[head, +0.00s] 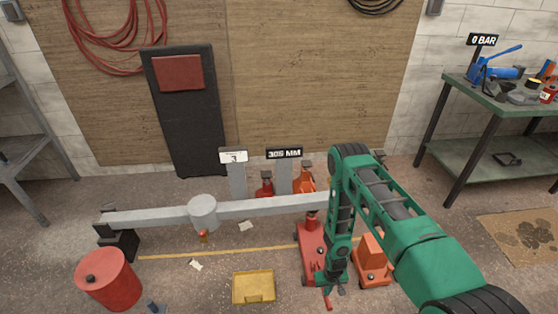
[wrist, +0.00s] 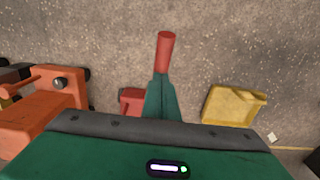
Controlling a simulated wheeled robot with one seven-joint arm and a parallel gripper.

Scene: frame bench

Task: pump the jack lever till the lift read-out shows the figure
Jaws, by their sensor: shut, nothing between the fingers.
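The red jack (head: 311,255) stands on the floor under the right part of a long grey beam. Its red lever (head: 328,302) points toward me; the lever's red end (wrist: 165,50) shows in the wrist view, just past my fingertips. My gripper (head: 338,287) points down close beside the red jack. In the wrist view its green fingers (wrist: 160,88) are together, with nothing held; I cannot tell whether they touch the lever. The lift read-out (head: 284,153) seems to show 305 or 306 MM. A white sign (head: 233,156) left of it is too small to read.
An orange jack (head: 371,262) stands close right of my gripper. A yellow tray (head: 253,288) lies on the floor to the left. The grey beam (head: 150,218) crosses behind, with a red drum (head: 108,280) at left. A green bench (head: 520,105) stands far right.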

